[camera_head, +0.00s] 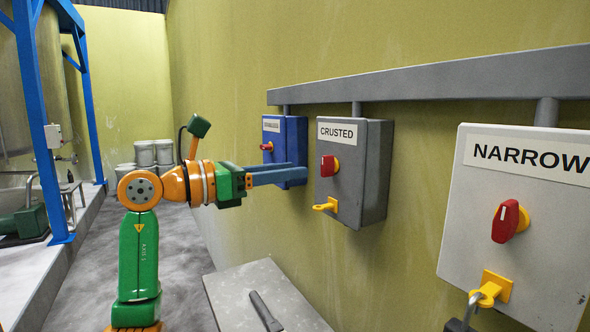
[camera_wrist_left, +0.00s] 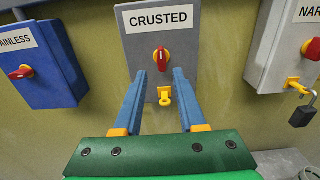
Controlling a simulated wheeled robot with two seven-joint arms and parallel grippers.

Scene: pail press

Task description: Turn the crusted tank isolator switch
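The grey switch box labelled CRUSTED (camera_head: 362,172) hangs on the wall, with a red knob (camera_head: 329,166) on a yellow plate and a yellow hasp (camera_head: 327,205) below. It also shows in the left wrist view (camera_wrist_left: 185,48), its red knob (camera_wrist_left: 161,59) upright between and beyond my fingertips. My left gripper (camera_head: 303,173) is open and empty, its two blue fingers pointing at the wall, short of the knob. In the left wrist view the left gripper (camera_wrist_left: 158,74) has its fingers spread apart. No padlock shows on this box's hasp. My right gripper is not in view.
A blue box (camera_head: 283,135) with a red knob hangs left of CRUSTED, partly behind my fingers. A pale NARROW box (camera_head: 510,225) hangs right, its hasp holding a padlock (camera_wrist_left: 303,116). A grey table top (camera_head: 238,297) lies below; grey drums (camera_head: 145,153) stand far back.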

